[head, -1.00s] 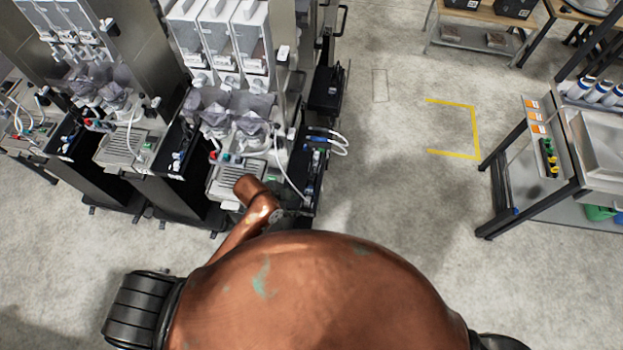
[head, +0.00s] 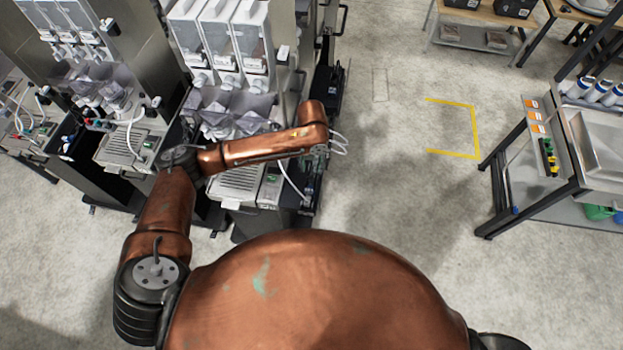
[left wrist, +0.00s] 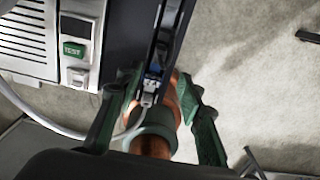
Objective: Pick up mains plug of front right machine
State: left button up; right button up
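The front right machine (head: 235,55) stands left of centre in the head view, with a white cable (head: 292,182) at its right side. My left gripper (left wrist: 156,84) reaches down over the narrow dark shelf (left wrist: 128,30) at that side. Its two green fingers are spread. A small pale grey piece, which looks like the mains plug (left wrist: 149,93), shows between them with blue beyond it. I cannot tell whether a finger touches it. The white cable also shows in the left wrist view (left wrist: 62,128), running toward the gripper. In the head view my forearm hides most of the shelf. My right gripper is out of view.
More dispensers (head: 85,60) stand close on the left. A dark box (head: 327,90) sits behind my wrist. The floor (head: 400,200) to the right is clear up to a steel-topped workbench (head: 600,150). A panel with a green TEST label (left wrist: 74,49) is beside the shelf.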

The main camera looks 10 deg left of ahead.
aim_at(312, 176)
pick_arm(q)
notch_tip(312, 176, down, 3)
jog(key=shift+r+p, duration=0.2)
jog(key=shift+p, duration=0.1)
jog(key=f, duration=0.1)
jog(key=f+p, duration=0.1)
jog(key=f, duration=0.2)
jog(key=shift+w+a+f, duration=0.1)
jog(key=shift+w, duration=0.2)
jog(key=shift+f, duration=0.45)
grip_shut()
